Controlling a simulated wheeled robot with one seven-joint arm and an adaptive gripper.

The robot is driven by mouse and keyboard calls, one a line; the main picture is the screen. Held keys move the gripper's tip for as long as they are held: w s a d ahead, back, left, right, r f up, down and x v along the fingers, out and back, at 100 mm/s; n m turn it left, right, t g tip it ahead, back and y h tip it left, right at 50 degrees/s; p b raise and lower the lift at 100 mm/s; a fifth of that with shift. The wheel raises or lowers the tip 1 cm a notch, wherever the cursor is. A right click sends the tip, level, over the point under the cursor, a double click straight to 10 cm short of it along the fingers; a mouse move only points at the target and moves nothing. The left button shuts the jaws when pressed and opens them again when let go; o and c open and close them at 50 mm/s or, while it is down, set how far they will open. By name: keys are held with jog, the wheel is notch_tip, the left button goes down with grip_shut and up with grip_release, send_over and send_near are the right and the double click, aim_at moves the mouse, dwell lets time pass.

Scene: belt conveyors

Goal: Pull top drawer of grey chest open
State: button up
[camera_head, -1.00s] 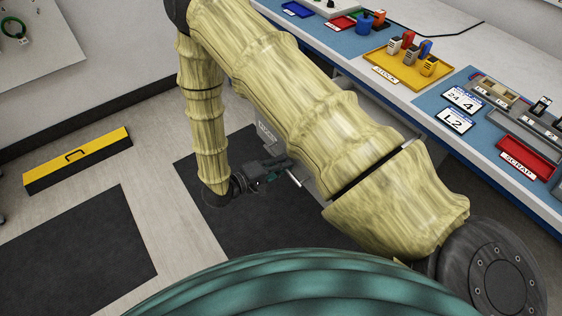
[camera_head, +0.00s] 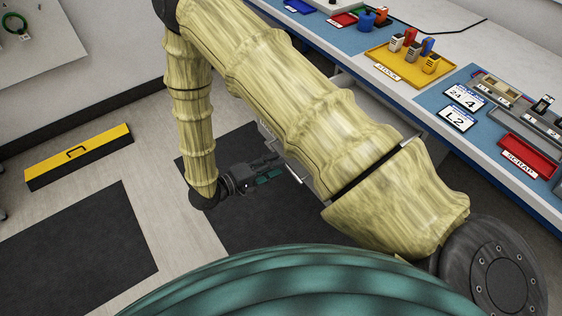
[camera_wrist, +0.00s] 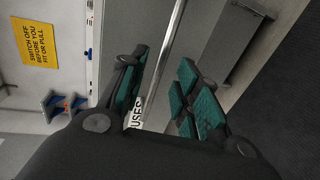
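The grey chest (camera_wrist: 222,42) shows in the wrist view. In the head view my upper arm hides most of it. A white label (camera_wrist: 137,113) reading "USES", partly covered, shows between my fingers. A bright metal bar handle (camera_wrist: 166,55) runs through the gap between my fingers in the wrist view; its end also shows in the head view (camera_head: 293,174), just right of the fingertips. My gripper (camera_head: 277,168) is open, its teal-padded fingers apart. I see no contact with the bar. How far out the top drawer stands is hidden.
A long workbench (camera_head: 400,88) with trays runs along the right. A yellow sign (camera_wrist: 36,42) hangs on the wall.

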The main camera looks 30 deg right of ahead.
jog(key=v, duration=0.8)
dwell(0.4)
jog(key=s+d+f+t+y+p, duration=0.1)
jog(key=d+f+t+y+p, duration=0.4)
jog(key=f+y, duration=0.35)
jog(key=s+m+g+y+p, duration=0.1)
jog(key=s+g+y, duration=0.5)
jog(key=s, duration=1.6)
jog(key=shift+s+a+f+m+y+p, duration=0.35)
jog(key=shift+f+y+p, duration=0.1)
jog(key=shift+y+p, duration=0.35)
